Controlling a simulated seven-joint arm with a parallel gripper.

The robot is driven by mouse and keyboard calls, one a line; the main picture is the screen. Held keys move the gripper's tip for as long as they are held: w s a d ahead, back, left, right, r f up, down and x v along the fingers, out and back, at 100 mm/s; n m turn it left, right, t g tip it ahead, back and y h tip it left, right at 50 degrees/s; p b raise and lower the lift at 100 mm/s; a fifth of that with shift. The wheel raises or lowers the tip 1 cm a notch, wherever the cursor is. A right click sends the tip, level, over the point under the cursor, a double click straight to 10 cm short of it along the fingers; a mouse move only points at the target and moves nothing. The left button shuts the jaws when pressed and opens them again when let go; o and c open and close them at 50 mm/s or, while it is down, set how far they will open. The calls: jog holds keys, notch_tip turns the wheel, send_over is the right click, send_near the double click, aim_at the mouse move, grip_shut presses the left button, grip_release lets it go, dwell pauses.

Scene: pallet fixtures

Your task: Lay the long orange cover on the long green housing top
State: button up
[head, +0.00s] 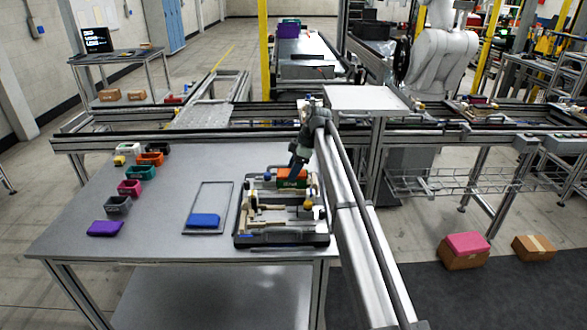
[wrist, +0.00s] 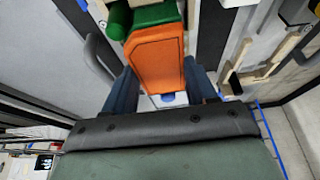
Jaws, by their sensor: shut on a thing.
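The orange cover (head: 292,173) is between the fingers of my gripper (head: 294,165) above the pallet fixture. In the wrist view the cover (wrist: 157,62) lies between the two blue fingers of my gripper (wrist: 162,92), which is shut on it. The green housing (head: 290,184) stands in the fixture directly below the cover. In the wrist view a green part of the housing (wrist: 153,15) shows past the cover's far end. The cover hides most of the housing top. I cannot tell whether the cover touches it or hangs just above.
The dark pallet fixture (head: 280,240) has several light blocks and posts close around the housing. A blue block (head: 204,220) lies in a flat grey frame (head: 187,232) to the left. Several coloured bins, including a magenta one (head: 130,188), and a purple block (head: 105,228) stand farther left.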

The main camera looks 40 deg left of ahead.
jog(key=o, duration=1.1)
jog(key=v, duration=1.4)
jog(key=shift+f, duration=0.2)
